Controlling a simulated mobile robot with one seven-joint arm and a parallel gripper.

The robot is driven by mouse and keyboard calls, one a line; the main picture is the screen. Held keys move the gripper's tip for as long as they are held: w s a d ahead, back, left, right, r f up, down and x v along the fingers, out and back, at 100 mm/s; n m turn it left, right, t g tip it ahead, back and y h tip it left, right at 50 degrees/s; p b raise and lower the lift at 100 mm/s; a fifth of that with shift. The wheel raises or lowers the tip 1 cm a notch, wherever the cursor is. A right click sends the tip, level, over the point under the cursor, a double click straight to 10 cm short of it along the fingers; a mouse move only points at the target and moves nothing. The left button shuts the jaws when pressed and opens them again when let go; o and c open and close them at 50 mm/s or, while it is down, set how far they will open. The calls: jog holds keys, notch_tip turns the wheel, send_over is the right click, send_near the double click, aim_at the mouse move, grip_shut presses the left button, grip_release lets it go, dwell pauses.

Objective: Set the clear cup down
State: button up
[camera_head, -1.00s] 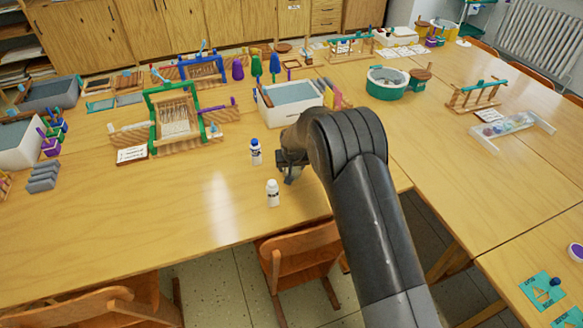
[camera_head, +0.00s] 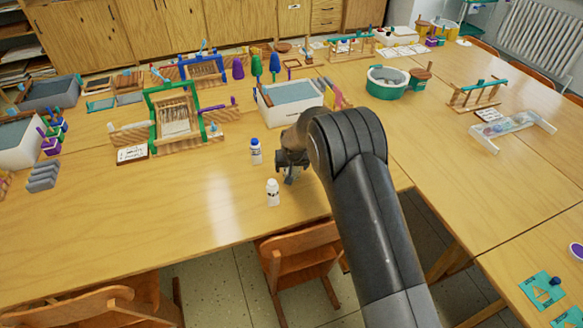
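My gripper (camera_head: 290,178) points down over the front part of the long wooden table (camera_head: 130,215). It is small and dark here, partly covered by my own arm, and I cannot tell whether its fingers are open or shut. I cannot clearly make out the clear cup; if it is at the gripper, it is too small or hidden to tell. A white bottle with a blue cap (camera_head: 256,152) stands upright just left of my gripper. An all-white bottle (camera_head: 273,193) stands upright nearer the front edge, below and left of the gripper.
A white tub (camera_head: 288,113) stands behind my gripper, and a green-framed loom (camera_head: 153,125) stands to the left. A round green tub (camera_head: 386,84) is at the back right. The table's front left is clear. A wooden chair (camera_head: 296,255) stands at the front edge.

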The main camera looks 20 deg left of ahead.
jog(key=v, duration=1.2)
jog(key=shift+w, duration=0.1)
jog(key=s+d+r+m, duration=0.2)
jog(key=s+d+r, duration=0.2)
jog(key=d+r, duration=0.85)
jog(key=s+d+r+m, duration=0.1)
jog(key=s+d+r, duration=0.2)
jog(key=d+r, duration=0.9)
jog(key=s+d+f+m+t+h, duration=0.1)
jog(key=s+d+m+h, duration=0.1)
jog(key=s+d, duration=1.8)
jog(key=s+m, duration=0.1)
jog(key=s, duration=0.2)
jog(key=shift+d+f+t, duration=0.15)
jog(key=shift+d+t, duration=0.15)
jog(key=shift+d, duration=0.1)
